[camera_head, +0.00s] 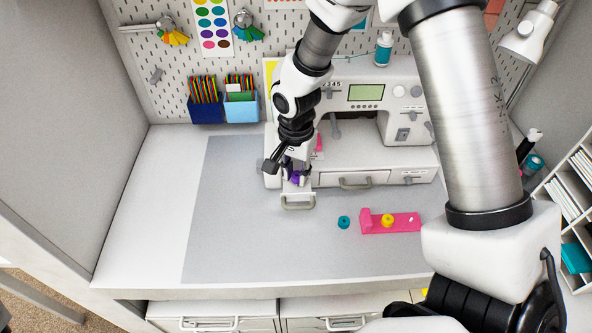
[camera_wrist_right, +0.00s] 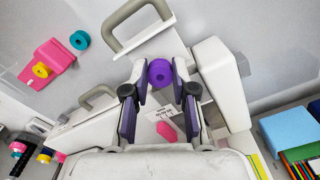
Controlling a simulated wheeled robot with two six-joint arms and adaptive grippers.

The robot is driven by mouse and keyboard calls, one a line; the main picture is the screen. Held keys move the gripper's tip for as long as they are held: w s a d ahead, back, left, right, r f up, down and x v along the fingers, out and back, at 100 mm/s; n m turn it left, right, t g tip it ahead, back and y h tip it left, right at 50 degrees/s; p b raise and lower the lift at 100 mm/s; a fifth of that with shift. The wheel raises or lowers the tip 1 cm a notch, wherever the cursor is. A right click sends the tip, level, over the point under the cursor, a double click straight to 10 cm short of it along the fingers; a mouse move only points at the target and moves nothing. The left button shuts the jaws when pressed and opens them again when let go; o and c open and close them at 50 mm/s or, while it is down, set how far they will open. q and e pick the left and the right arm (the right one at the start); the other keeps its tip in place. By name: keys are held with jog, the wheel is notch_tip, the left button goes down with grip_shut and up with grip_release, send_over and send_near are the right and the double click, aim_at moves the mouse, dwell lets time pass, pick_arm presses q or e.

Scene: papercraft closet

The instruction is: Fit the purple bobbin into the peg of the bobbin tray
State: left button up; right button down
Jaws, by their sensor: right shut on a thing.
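The purple bobbin (camera_head: 296,178) is between the fingertips of my right gripper (camera_head: 288,170), which is shut on it, at the left end of the sewing machine. In the right wrist view the purple bobbin (camera_wrist_right: 160,72) sits between the two fingers of the gripper (camera_wrist_right: 160,85). The pink bobbin tray (camera_head: 372,227) lies on the grey mat, to the right and nearer the front. A yellow bobbin (camera_head: 388,220) sits on the tray, and a small pale spot, perhaps a peg, shows to its right. The wrist view also shows the tray (camera_wrist_right: 50,54). My left gripper is out of view.
A teal bobbin (camera_head: 343,222) lies on the mat just left of the tray. The white sewing machine (camera_head: 400,150) stands behind. A part with a grey handle (camera_head: 298,205) juts out below my right gripper. The mat (camera_head: 240,235) is clear at left and front.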

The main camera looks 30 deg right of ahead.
aim_at(296, 177)
jog(key=shift+f+b, duration=0.85)
jog(key=shift+f, duration=0.25)
jog(key=c, duration=0.9)
grip_release()
jog(key=shift+o, duration=0.2)
notch_tip(296, 177, up, 12)
